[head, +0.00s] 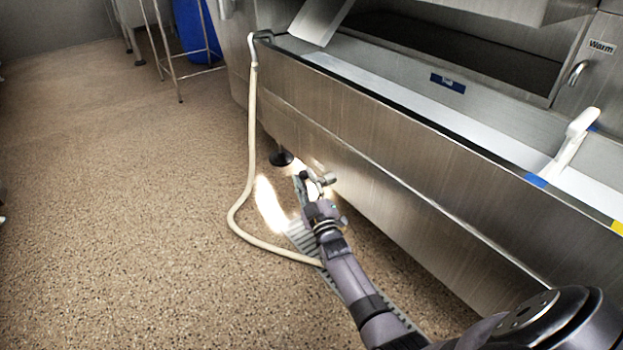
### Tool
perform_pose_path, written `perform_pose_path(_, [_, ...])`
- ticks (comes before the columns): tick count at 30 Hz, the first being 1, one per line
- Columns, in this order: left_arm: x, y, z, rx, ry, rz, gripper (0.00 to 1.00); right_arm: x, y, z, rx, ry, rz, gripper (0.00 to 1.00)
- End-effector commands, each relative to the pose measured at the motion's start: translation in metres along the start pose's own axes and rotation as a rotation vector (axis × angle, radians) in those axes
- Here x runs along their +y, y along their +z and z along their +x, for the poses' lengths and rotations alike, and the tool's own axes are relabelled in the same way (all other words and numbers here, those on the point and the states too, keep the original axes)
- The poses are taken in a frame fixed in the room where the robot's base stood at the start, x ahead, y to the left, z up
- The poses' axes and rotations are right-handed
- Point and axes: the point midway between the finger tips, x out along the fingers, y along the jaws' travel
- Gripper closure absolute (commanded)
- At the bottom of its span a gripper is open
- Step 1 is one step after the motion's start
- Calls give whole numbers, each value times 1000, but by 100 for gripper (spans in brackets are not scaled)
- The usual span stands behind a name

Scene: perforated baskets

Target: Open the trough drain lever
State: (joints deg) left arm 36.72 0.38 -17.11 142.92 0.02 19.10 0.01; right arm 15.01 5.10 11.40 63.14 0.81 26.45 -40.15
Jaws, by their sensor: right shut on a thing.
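The steel trough (400,150) runs diagonally from the upper left to the lower right. The small metal drain lever (328,179) is low under the trough's front edge, partly hidden by my gripper. My right gripper (313,184) reaches in from the lower right and is shut on the drain lever. The fingertips are small in the picture, so the lever's exact angle is hard to tell. My left gripper is not in view.
A cream hose (250,150) hangs from the trough's left end and curves across the floor close to my right arm. A floor drain grate (301,238) lies below the gripper. A white-handled tool (573,140) rests in the trough. The speckled floor at left is clear.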

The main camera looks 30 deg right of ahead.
Motion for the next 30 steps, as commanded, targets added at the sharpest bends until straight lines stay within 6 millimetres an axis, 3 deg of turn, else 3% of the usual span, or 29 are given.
perform_pose_path(9, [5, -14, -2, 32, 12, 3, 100, -20, 6, -8, 80, -3, -194, 100])
perform_pose_path(30, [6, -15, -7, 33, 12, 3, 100, -30, 10, -13, 71, -8, -184, 100])
